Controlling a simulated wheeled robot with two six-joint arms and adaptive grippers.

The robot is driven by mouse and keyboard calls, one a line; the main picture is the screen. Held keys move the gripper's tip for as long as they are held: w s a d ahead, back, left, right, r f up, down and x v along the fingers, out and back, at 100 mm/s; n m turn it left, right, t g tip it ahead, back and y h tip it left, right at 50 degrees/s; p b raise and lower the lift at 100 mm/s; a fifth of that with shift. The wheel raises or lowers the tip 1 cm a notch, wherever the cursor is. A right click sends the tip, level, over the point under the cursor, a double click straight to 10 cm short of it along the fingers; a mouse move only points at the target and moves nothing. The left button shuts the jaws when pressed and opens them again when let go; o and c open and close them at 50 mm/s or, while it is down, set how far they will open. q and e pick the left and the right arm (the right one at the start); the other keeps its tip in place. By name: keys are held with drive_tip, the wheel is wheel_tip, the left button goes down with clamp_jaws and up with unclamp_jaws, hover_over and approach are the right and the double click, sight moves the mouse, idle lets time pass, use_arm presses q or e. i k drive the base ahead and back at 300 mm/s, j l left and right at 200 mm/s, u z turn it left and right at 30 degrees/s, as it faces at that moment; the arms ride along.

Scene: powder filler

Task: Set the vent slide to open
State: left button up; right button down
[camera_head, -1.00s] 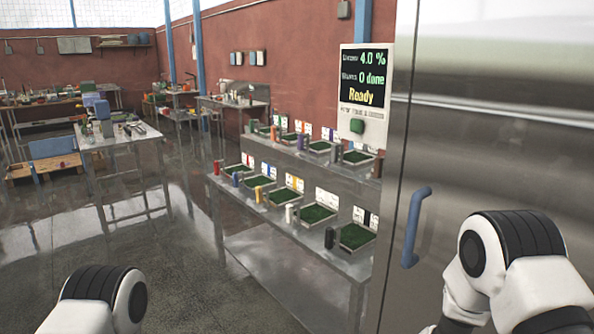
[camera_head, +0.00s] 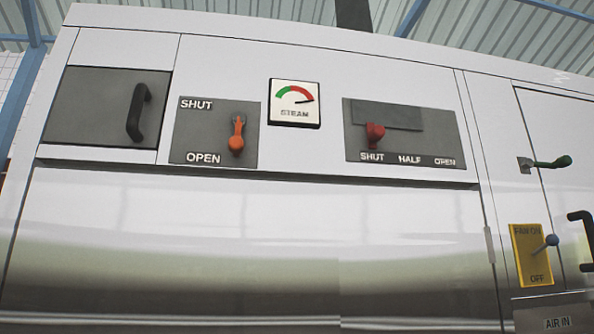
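The slide panel (camera_head: 402,140) is a dark grey plate on the white machine front, marked SHUT, HALF and OPEN from left to right. Its red slide knob (camera_head: 375,132) sits at the left end, just above the word SHUT. I take this to be the vent slide, though no word "vent" shows on it. Neither of my grippers is in view, and nothing touches the knob.
An orange lever (camera_head: 237,138) points down towards OPEN. The STEAM gauge (camera_head: 295,103) has its needle in the red.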

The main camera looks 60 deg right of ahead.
sight(375, 131)
drive_tip(key=z, duration=2.4)
